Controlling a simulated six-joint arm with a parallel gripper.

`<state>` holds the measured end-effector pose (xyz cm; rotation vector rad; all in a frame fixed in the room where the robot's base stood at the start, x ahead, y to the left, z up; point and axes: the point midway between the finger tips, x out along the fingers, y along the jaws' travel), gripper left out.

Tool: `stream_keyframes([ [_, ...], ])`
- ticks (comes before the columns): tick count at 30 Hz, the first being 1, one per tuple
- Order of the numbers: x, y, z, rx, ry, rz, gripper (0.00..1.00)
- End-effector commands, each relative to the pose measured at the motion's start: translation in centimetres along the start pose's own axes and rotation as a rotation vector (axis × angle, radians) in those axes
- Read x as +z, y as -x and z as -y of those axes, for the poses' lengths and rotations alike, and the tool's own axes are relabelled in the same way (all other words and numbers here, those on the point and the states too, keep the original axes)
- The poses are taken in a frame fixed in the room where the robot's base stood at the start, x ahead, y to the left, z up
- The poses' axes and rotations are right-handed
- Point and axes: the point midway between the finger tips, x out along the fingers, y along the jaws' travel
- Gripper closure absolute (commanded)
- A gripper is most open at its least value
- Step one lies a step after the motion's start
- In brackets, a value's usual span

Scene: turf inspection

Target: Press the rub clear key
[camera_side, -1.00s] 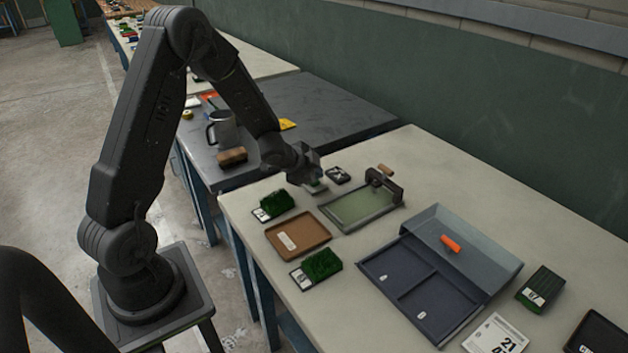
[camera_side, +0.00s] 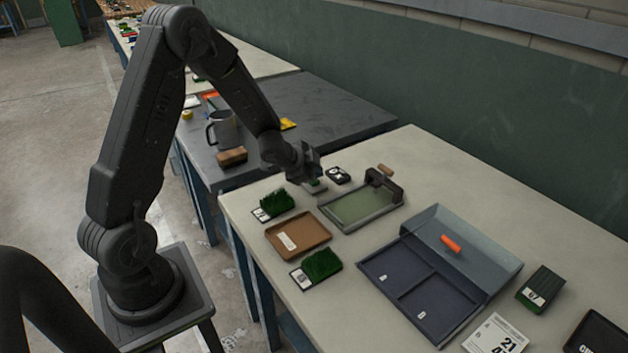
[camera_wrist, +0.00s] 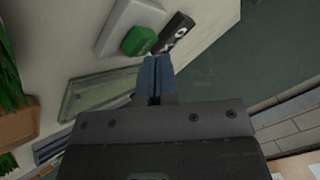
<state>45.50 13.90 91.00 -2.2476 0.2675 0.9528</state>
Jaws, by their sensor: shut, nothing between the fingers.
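A green key (camera_wrist: 139,41) sits on a pale square box in the wrist view. In the side view, the same box (camera_side: 315,190) lies near the far left of the pale bench, partly hidden by my gripper (camera_side: 318,176). My gripper is shut and empty, and its blue-grey fingertips (camera_wrist: 155,70) show close beside the green key in the wrist view. I cannot tell whether they touch it. A small black counter (camera_side: 338,175) with white marks stands just right of the key box. A framed green plate (camera_side: 350,212) with a dark clamp lies in front of them.
Grass samples (camera_side: 277,202) and (camera_side: 321,265) and a brown tray (camera_side: 325,231) lie left and in front. A dark blue two-part case (camera_side: 388,268) with a clear lid stands to the right. A mug (camera_side: 224,131) is on the dark table behind.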

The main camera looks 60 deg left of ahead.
Motion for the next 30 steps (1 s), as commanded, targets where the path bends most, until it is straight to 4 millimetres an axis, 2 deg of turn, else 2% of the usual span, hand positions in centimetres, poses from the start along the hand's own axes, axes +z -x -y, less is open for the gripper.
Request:
stream_keyframes([
  [17, -0.6, 0.7, 0.6, -0.003, -0.001, -0.002, 1.0],
  [30, -2.7, 3.5, 2.5, -0.001, -0.006, -0.005, 1.0],
])
